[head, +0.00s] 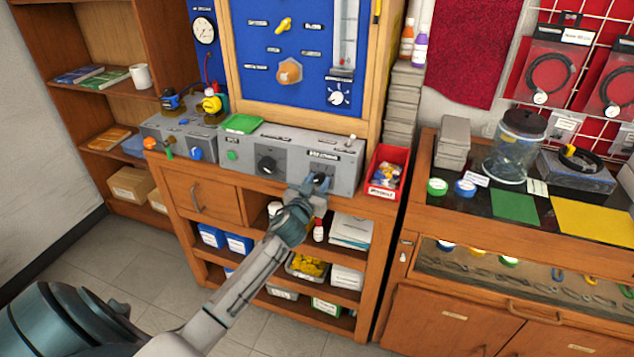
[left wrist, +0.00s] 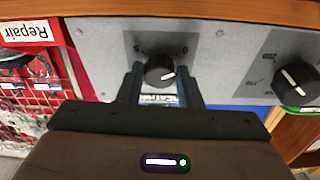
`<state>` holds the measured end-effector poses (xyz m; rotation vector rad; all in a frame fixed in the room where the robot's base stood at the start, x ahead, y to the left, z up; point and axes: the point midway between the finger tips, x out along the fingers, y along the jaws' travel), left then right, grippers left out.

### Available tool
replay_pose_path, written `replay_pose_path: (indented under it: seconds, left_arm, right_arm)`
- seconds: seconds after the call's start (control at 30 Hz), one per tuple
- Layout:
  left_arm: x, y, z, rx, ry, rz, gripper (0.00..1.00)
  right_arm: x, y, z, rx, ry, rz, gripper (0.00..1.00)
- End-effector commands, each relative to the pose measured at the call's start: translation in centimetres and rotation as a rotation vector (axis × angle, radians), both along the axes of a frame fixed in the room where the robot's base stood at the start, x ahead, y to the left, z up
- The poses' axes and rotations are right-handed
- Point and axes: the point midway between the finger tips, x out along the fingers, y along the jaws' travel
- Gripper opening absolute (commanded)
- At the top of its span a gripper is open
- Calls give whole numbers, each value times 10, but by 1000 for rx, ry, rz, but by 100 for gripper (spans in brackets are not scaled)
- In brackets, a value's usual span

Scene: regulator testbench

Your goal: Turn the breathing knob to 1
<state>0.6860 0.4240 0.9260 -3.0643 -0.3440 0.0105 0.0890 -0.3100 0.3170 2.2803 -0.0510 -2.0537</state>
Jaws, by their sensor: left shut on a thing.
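The knob in my left gripper is a round black one (left wrist: 158,71) with a white pointer line, on the front of the grey bench unit (head: 290,148). In the head view it (head: 320,178) is the right-hand knob, partly hidden by the gripper. My left gripper (head: 313,188) has its two fingers on either side of the knob and is shut on it. In the upside-down left wrist view, the white line points right and slightly up. A label beside the knob is partly covered, and I cannot read the scale marks. My right gripper is not in view.
A second black knob (head: 267,165) sits to the left on the same panel, with a green button (head: 232,155) beyond it. A red bin (head: 388,172) stands close to the right of the unit. Open shelves with boxes are below. A glass-topped counter is at right.

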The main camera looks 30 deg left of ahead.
Motion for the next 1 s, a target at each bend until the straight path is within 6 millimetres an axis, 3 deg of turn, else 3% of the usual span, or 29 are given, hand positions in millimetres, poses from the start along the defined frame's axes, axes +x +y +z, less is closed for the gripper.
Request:
replay_pose_path:
  seconds: [0.4,0.8,1.0]
  left_arm:
    - [-1,2,6,321,80,-67,9]
    - [-1,3,6,614,150,-129,9]
    - [-1,3,5,702,169,-148,9]
  right_arm:
    - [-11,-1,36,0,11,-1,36]
    - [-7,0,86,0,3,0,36]
    - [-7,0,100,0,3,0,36]
